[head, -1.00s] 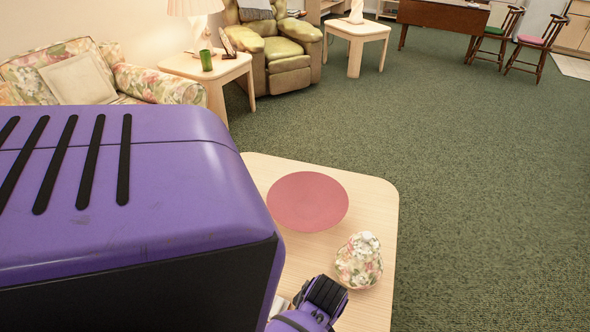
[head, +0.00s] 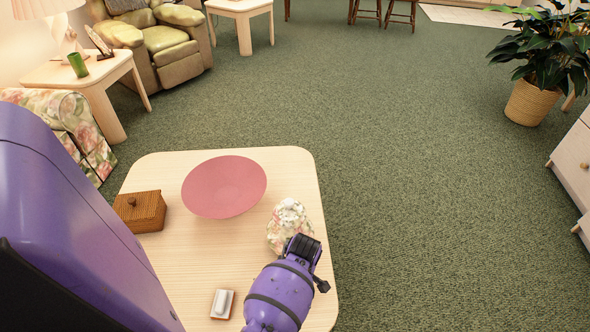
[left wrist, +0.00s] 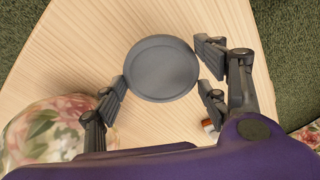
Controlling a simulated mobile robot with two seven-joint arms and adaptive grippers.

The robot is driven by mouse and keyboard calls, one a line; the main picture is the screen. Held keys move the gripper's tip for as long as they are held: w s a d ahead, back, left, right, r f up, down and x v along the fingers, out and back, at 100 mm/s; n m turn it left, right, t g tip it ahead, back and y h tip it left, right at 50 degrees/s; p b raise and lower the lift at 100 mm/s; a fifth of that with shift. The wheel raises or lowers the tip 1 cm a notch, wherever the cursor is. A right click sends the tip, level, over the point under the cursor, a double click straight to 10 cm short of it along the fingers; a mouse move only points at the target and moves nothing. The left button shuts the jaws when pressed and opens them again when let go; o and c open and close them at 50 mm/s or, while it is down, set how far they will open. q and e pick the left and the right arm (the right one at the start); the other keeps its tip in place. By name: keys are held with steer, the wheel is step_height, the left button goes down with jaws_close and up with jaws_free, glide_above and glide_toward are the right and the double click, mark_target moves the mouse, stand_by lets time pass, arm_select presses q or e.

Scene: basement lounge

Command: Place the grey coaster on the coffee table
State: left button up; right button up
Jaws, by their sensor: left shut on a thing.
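The grey coaster (left wrist: 162,68) is a round dark disc with a raised rim, seen in the left wrist view between the fingers of my left gripper (left wrist: 163,78). The gripper is shut on it and holds it over the pale wooden coffee table (left wrist: 75,60). In the head view the coffee table (head: 190,265) lies in front of me, and my purple and black wrist is over its near right part. The coaster and fingertips are hidden in the head view. My right gripper is not in view.
On the table are a pink bowl (head: 224,186), a brown wooden box (head: 141,211), a floral rounded object (head: 287,222) close to my wrist, and a small white and orange item (head: 222,303). Bare tabletop shows at the front left. Green carpet lies to the right.

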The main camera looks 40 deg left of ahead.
arm_select(q)
steer(key=f, duration=0.2)
steer(key=f+b, duration=0.1)
steer(key=shift+w+f, duration=0.15)
steer(key=shift+w, duration=0.15)
steer(key=shift+f, duration=0.2)
steer(key=shift+f, duration=0.1)
steer(key=o, duration=0.9)
